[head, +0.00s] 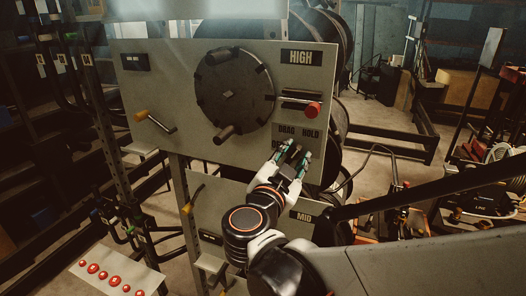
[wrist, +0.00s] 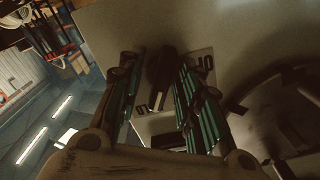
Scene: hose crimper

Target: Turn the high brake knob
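The HIGH panel (head: 180,105) is an upright grey plate with a DRAG/HOLD label (head: 299,132) at its lower right. My gripper (head: 293,152) reaches up to the panel just below that label and covers the spot there. In the wrist view a dark knob (wrist: 161,70) stands out from the panel, in front of a pale label plate with partly readable letters. My gripper (wrist: 158,85) is open, with one green-padded finger on each side of the knob. A gap shows on the left; the right finger looks very close, and I cannot tell whether it touches.
The HIGH panel also carries a big round dark wheel (head: 234,92), a red-knobbed lever (head: 312,109) and a yellow-handled lever (head: 141,116). A MID panel (head: 215,205) sits below. A sloped box with several red buttons (head: 104,275) stands at lower left.

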